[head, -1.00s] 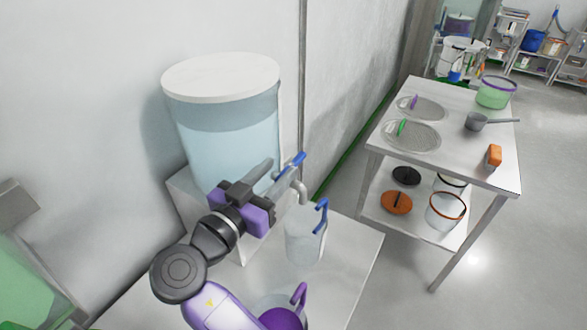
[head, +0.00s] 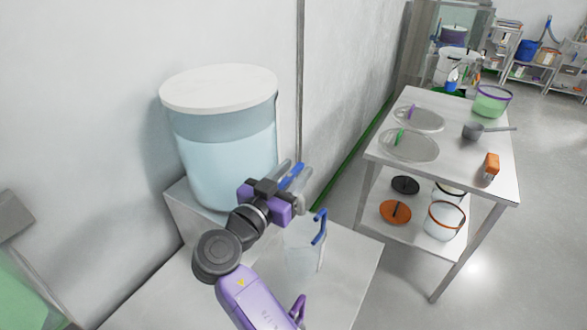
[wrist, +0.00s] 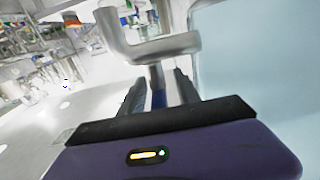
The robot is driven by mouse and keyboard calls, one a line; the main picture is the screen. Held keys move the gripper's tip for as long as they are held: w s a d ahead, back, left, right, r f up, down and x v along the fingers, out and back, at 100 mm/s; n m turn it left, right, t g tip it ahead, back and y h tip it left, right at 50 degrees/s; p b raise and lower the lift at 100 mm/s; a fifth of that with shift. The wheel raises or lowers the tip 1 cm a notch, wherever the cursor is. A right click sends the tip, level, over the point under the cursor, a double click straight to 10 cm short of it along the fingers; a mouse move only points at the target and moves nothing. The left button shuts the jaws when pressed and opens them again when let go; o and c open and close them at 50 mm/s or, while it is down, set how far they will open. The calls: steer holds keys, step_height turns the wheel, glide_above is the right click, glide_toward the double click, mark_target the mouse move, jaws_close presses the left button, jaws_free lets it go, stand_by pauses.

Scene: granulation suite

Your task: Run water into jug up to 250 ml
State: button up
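A clear jug (head: 302,262) with a blue handle stands on the metal table below the tap of a large water tank (head: 225,165). The tank has a white lid and holds pale blue water. The tap's grey spout (wrist: 150,45) shows in the wrist view; in the head view it is mostly behind my gripper. My gripper (head: 290,172) is at the tap's blue lever (head: 293,176). Its fingers are apart, one on each side of the lever, with small gaps in the wrist view (wrist: 159,90). I see no stream, and the jug's level cannot be read.
A second jug with a purple handle (head: 299,307) is mostly hidden by my arm near the table's front. A steel table (head: 450,155) to the right holds round lids, a scoop, a green-filled container and an orange object. Open floor lies beyond it.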

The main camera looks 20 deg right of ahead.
jaws_close()
steer(key=shift+f+n+t+y+b, duration=0.1)
steer(key=shift+n+t+y+b, duration=0.3)
steer(key=shift+t, duration=0.1)
steer(key=shift+w+n+t+y+b, duration=0.15)
steer(key=shift+n+t+y+b, duration=0.45)
steer(key=shift+n+t+y, duration=0.35)
steer(key=shift+w+a+n+t+y, duration=0.15)
steer(key=shift+n+t+y, duration=0.7)
steer(key=shift+y, duration=0.45)
steer(key=shift+w+a+n+t+y, duration=0.15)
steer(key=shift+n+t+y, duration=0.65)
steer(key=shift+y, duration=0.45)
steer(key=shift+a+n, duration=0.1)
steer(key=shift+n, duration=0.2)
jaws_free()
steer(key=shift+s, duration=0.1)
